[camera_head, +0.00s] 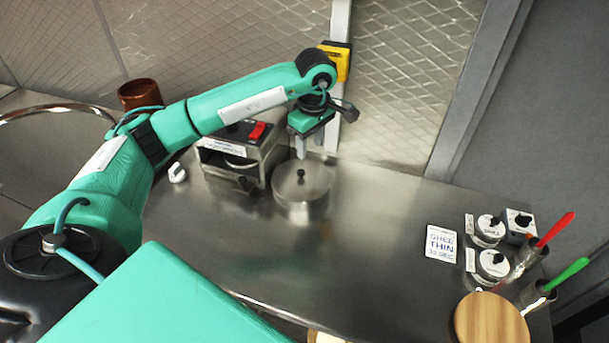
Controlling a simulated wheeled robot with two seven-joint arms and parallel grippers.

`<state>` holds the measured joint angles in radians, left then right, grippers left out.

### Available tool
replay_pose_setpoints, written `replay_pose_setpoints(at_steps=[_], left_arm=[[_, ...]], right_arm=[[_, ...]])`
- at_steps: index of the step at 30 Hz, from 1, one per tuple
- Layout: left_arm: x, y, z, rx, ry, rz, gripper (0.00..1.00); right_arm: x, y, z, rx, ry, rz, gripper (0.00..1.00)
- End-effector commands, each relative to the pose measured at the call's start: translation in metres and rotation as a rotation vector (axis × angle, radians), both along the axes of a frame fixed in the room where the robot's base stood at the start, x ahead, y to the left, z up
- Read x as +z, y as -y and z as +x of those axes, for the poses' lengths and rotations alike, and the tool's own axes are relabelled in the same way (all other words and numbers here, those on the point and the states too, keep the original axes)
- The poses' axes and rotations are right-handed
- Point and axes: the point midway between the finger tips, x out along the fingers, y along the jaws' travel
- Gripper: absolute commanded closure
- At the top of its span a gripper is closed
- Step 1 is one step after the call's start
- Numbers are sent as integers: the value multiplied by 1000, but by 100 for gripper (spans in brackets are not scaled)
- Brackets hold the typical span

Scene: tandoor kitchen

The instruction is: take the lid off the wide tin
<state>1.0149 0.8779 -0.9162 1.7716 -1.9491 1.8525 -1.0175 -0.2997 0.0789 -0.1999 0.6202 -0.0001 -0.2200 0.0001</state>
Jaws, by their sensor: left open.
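The wide tin (301,211) is a round metal tin standing on the steel counter. Its lid (287,185) is on top, with a small black knob (301,174) in the middle. My left gripper (309,149) is open and points down just behind and above the lid, near its far edge. Whether a fingertip touches the lid I cannot tell. Nothing shows between the fingers. My right gripper is not in view.
A metal box appliance (228,165) with a red switch (257,131) stands close left of the tin. At the right are a label card (441,243), small lidded tins (493,264), red- and green-handled tools and a round wooden board (490,320). The counter's middle is clear.

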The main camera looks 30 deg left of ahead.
Motion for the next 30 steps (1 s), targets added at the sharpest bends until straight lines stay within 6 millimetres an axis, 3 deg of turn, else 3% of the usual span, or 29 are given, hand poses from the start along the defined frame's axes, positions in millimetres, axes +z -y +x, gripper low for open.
replay_pose_setpoints(at_steps=[5,15,23,30], left_arm=[[0,-17,0,11,-14,59,56],[-50,-22,0,11,-14,56,56],[-66,-23,1,9,-14,54,56],[-95,-27,2,11,-16,54,56]], right_arm=[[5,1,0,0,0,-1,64],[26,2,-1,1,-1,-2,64],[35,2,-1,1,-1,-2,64],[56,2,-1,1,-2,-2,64]])
